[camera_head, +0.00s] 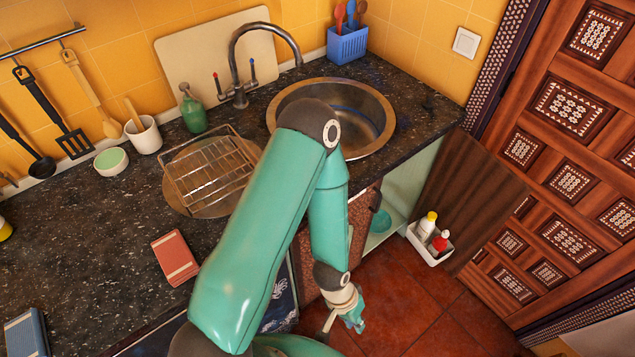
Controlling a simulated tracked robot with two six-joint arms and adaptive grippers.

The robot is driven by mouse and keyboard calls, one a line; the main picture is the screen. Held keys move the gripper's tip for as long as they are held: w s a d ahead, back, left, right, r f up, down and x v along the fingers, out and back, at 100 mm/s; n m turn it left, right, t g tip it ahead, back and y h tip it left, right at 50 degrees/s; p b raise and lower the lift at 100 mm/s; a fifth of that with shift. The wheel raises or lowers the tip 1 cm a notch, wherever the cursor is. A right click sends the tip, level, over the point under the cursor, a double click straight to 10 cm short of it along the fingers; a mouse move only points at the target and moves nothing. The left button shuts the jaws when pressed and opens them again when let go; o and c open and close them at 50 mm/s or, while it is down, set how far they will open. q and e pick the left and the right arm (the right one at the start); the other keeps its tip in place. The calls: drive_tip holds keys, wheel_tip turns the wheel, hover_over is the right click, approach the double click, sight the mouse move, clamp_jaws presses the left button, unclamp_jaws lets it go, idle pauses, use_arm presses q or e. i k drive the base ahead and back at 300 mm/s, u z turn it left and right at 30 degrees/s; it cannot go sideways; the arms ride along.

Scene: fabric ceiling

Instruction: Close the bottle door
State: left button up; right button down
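The bottle door (475,190) is a dark brown wooden cabinet door under the right end of the counter. It stands open, swung out to the right. A white rack (422,246) low on its inner side holds a yellow-white bottle (427,224) and a red bottle (440,240). The open cabinet (408,190) shows a pale green inside with a teal item at the bottom. My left gripper (355,318) hangs low in front of the cabinets, left of the rack and apart from the door. Its fingers are small and bunched, so their opening is unclear. My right gripper is out of view.
The dark counter (95,235) holds a round sink (350,105), a wire rack (208,172), a green soap bottle (192,112) and a red book (175,258). A carved wooden door (570,150) stands at the right. The red tile floor (420,310) is clear.

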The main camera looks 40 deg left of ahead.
sight(472, 193)
drive_tip(key=z, duration=1)
drive_tip(key=i, duration=0.1)
drive_tip(key=u, duration=3.5)
drive_tip(key=k, duration=1.65)
drive_tip(key=z, duration=0.6)
drive_tip(key=i, duration=0.55)
drive_tip(key=z, duration=0.15)
